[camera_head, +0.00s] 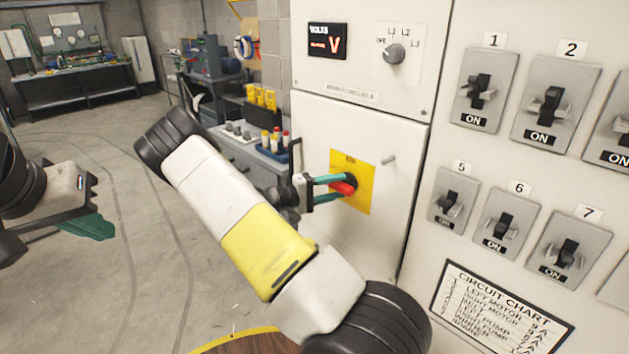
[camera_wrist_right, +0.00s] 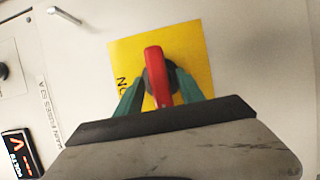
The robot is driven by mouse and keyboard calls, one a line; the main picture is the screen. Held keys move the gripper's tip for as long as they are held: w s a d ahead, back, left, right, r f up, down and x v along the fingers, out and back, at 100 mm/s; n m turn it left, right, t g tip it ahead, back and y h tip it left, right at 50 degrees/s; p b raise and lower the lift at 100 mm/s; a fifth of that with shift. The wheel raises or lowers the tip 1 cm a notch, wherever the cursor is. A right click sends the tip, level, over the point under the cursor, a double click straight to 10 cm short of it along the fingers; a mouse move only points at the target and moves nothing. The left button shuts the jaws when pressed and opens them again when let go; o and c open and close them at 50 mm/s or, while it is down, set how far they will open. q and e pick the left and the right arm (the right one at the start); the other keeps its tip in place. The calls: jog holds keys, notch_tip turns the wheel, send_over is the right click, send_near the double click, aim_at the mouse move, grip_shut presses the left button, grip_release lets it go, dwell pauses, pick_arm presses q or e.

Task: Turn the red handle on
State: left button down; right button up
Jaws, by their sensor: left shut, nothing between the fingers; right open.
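The red handle (camera_head: 343,187) sits on a black hub in the middle of a yellow plate (camera_head: 353,165) on the cabinet door. My right gripper (camera_head: 336,188) is at the handle, with its green fingers open, one above and one below it. In the right wrist view the red handle (camera_wrist_right: 157,76) lies between the two spread green fingers (camera_wrist_right: 158,95). I cannot tell if either finger touches it. Lettering on the plate is partly hidden. My left gripper (camera_head: 95,226) is at the left of the head view, away from the cabinet, shut and empty.
A panel of numbered switches (camera_head: 485,90) is to the right, with a circuit chart (camera_head: 502,310) below. A selector knob (camera_head: 394,54) and volts display (camera_head: 327,41) are above. A door handle (camera_head: 388,159) juts out beside the yellow plate. A workbench (camera_head: 250,155) stands behind my right arm.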

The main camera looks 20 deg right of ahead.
jog(key=shift+d, duration=0.2)
grip_shut()
dwell(1.3)
